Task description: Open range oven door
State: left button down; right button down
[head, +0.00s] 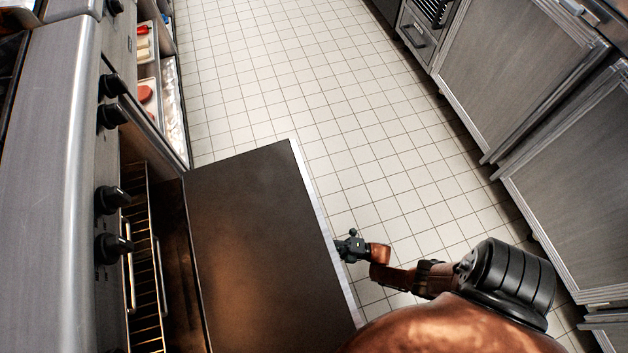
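The range oven door (255,255) is folded down and open, its dark inner face turned up and its pale metal edge (318,215) toward the aisle. The oven cavity shows beside it with wire racks (146,270) inside. My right gripper (346,246) is at the outer edge of the door, close to it or touching; I cannot tell which. Its fingers are small and partly hidden, so I cannot tell whether they are open or shut. The door's handle is not visible. My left gripper is not in view.
The range front (50,200) with several black knobs (112,248) runs along the left. Shelves with food trays (148,95) stand beyond it. Steel cabinets (520,70) line the right side. The tiled floor (300,70) between is clear.

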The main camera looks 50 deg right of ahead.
jog(key=shift+w+a+r+y, duration=0.2)
jog(key=shift+a+y, duration=0.1)
jog(key=shift+a, duration=0.15)
jog(key=c, duration=2)
grip_release()
jog(key=shift+o, duration=1.3)
jog(key=shift+s+d+f, duration=0.1)
jog(key=shift+d, duration=0.3)
jog(key=shift+s+d+f, duration=0.25)
jog(key=shift+s, duration=0.2)
jog(key=s+d, duration=0.7)
jog(key=s, duration=0.5)
jog(key=shift+f, duration=0.25)
jog(key=shift+a, duration=0.15)
